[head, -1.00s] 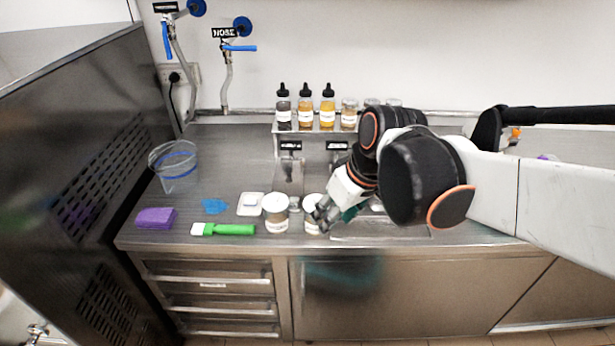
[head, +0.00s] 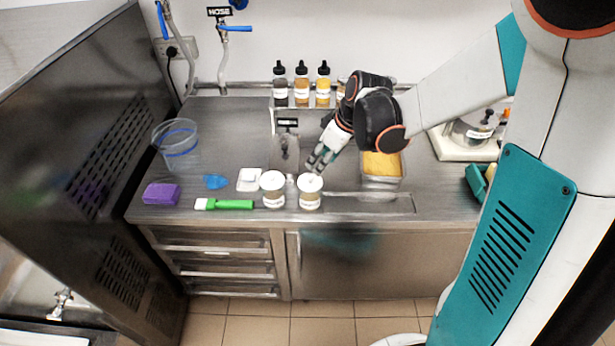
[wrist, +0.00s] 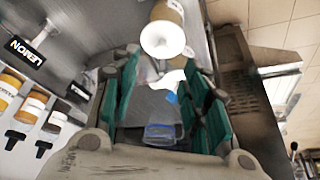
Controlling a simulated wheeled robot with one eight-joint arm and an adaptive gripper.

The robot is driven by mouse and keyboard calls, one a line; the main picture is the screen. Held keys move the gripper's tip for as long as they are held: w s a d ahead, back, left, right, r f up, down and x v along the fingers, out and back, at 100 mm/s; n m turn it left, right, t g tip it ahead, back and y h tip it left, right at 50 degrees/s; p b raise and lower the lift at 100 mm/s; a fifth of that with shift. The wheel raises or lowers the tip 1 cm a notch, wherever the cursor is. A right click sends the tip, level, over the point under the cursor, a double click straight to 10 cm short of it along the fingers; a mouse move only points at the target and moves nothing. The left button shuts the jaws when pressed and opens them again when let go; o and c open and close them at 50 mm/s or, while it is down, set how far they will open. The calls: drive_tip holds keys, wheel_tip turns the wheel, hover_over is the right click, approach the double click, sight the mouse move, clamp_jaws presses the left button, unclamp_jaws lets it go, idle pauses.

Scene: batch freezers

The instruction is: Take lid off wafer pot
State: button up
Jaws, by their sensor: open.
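Two pots with white round lids stand side by side at the counter's front: a left pot (head: 272,199) and a right pot (head: 310,201). Their labels are too small to read, so I cannot tell which holds wafers. My gripper (head: 318,161) is open and empty, behind and slightly right of the right pot, apart from it. In the wrist view, my gripper's teal fingers (wrist: 160,85) are spread apart. A white-lidded pot (wrist: 165,32) shows beyond the fingertips.
A clear jug (head: 178,147), purple sponge (head: 161,194), green-handled brush (head: 232,205) and small white dish (head: 249,179) lie left. Dropper bottles (head: 302,88) stand behind on a shelf. A tub of yellow stuff (head: 382,184) stands right of the pots.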

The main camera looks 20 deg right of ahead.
sight(310, 176)
drive_tip(key=b+x, duration=0.1)
drive_tip(key=x, duration=0.7)
drive_tip(key=shift+a+f+b, duration=0.15)
drive_tip(key=shift+b, duration=0.15)
drive_tip(key=c, duration=0.8)
